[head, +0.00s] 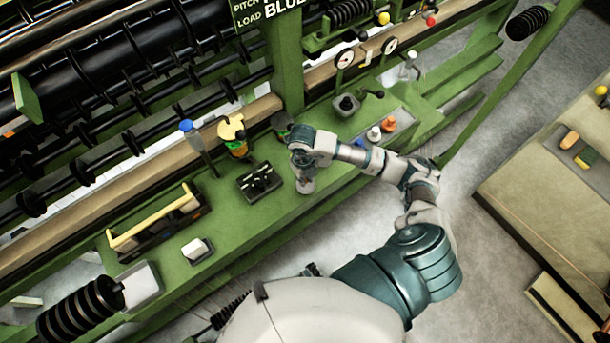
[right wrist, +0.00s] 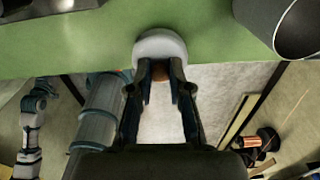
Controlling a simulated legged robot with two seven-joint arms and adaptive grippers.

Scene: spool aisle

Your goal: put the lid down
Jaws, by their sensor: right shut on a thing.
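My right gripper (head: 305,178) points down over the front part of the green bench. In the right wrist view its two dark fingers (right wrist: 160,80) are shut on the brown knob of a pale grey, round lid (right wrist: 160,46). The lid also shows in the head view (head: 306,187), small and partly covered by the gripper. It is at the bench's front edge; I cannot tell whether it touches the surface. A dark, open, round vessel (right wrist: 299,27) shows at the upper right of the right wrist view, apart from the lid. My left gripper is not in view.
On the green bench (head: 228,215) are a black box (head: 260,183), a yellow-topped container (head: 234,135), a blue-topped tool (head: 195,140) and a wooden-handled tray (head: 155,222). Bare green surface lies between the black box and gripper.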

